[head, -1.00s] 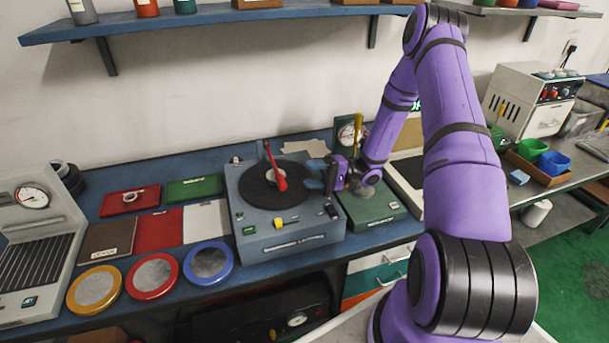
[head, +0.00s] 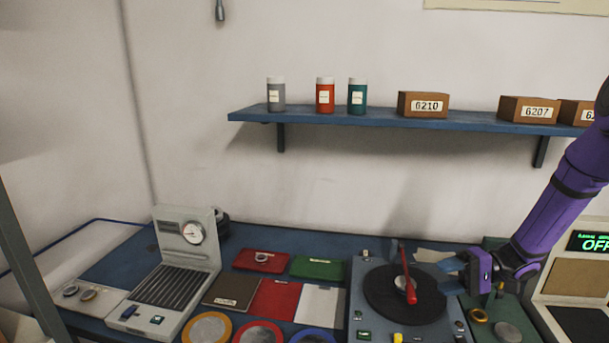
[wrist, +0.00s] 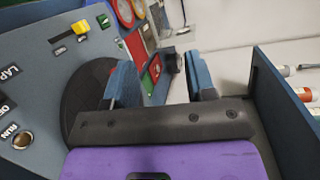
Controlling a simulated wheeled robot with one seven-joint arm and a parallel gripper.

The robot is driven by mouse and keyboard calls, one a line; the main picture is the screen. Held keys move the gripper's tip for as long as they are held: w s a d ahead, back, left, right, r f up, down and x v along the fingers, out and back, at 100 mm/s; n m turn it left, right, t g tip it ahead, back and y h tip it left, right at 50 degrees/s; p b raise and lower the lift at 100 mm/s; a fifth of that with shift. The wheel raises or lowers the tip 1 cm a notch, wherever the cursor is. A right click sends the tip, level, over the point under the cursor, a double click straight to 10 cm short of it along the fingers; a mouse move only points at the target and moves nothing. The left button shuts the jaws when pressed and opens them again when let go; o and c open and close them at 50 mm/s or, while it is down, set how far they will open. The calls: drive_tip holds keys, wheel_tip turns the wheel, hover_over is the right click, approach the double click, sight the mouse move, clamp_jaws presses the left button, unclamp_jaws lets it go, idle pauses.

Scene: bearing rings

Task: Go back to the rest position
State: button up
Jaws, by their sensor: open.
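My gripper (head: 452,271) is at the right of the head view, over the right side of the grey turntable machine (head: 356,297) with its dark disc (head: 428,304). In the wrist view my gripper (wrist: 160,82) shows two blue fingers spread apart with nothing between them. The machine's disc also shows in the wrist view (wrist: 84,92), left of the fingers. A red lever (head: 405,265) stands over a small ring at the disc's centre, left of my gripper. My purple arm comes in from the right edge.
A blue wall shelf (head: 375,120) carries jars and brown boxes. Left of the turntable lie a red mat (head: 272,300), a green mat (head: 317,268) and round coloured dishes (head: 206,329). A grey gauge unit (head: 175,285) stands further left. The air above the bench at left is clear.

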drive_tip(key=s+a+r+t+h, duration=0.1)
drive_tip(key=s+r+t+h, duration=0.2)
drive_tip(key=s+r+h, duration=0.5)
drive_tip(key=s+a+r+n+t+h, duration=0.1)
drive_tip(key=s+r+t+h, duration=0.2)
drive_tip(key=s+r+h, duration=0.5)
drive_tip(key=s+r, duration=0.8)
drive_tip(key=r, duration=0.1)
drive_tip(key=shift+s+a+r+t, duration=0.15)
drive_tip(key=shift+a+r+t, duration=0.15)
drive_tip(key=shift+r, duration=0.1)
